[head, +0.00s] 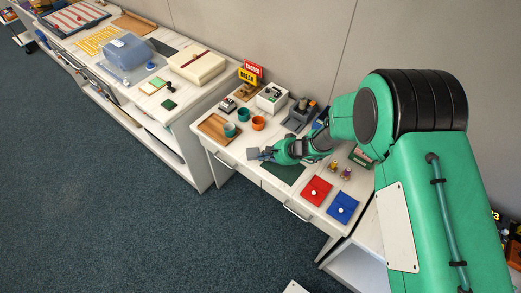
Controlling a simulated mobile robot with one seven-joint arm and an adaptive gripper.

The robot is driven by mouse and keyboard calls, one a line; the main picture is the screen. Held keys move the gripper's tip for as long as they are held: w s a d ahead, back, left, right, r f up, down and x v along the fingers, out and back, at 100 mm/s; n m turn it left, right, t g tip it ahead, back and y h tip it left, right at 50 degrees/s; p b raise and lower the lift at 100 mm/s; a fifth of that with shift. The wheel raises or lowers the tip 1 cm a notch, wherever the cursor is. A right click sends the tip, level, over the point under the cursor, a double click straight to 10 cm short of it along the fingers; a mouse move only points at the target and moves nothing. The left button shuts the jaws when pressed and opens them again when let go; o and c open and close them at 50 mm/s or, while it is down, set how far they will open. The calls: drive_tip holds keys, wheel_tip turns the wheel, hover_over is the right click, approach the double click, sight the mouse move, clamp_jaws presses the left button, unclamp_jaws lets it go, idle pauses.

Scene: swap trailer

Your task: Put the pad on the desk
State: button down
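The desk (240,163) is a white table with drawers in the middle of the head view. A dark green flat pad (287,173) lies on it, partly hidden by my gripper. A red square pad (309,193) and a blue square pad (350,209), each with a small white knob, lie on its right part. A small dark green square (168,105) lies on the longer counter at left. Which one is the task's pad I cannot tell. My gripper (257,154) is low over the desk, pointing left. Its fingers are too small to read, and I cannot tell whether it holds anything.
A wooden tray (212,128), teal cup (229,130), orange cup (258,123), white box (271,98) and red-and-yellow signs (249,75) stand around the gripper. The left counter (187,118) holds a cream case (196,66) and a clear blue-lidded bin (127,54).

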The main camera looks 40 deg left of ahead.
drive_tip(key=shift+w+a+f, duration=0.15)
drive_tip(key=shift+w+a, duration=0.9)
drive_tip(key=shift+a, duration=0.25)
drive_tip(key=shift+w+a+f, duration=0.15)
drive_tip(key=shift+w+a, duration=0.9)
drive_tip(key=shift+a, duration=0.2)
drive_tip(key=shift+f, duration=0.1)
drive_tip(key=shift+f, duration=1.7)
drive_tip(key=c, duration=1.9)
unclamp_jaws()
drive_tip(key=shift+r, duration=0.1)
drive_tip(key=v, duration=1.2)
drive_tip(key=shift+p, duration=0.35)
drive_tip(key=shift+w+r, duration=0.1)
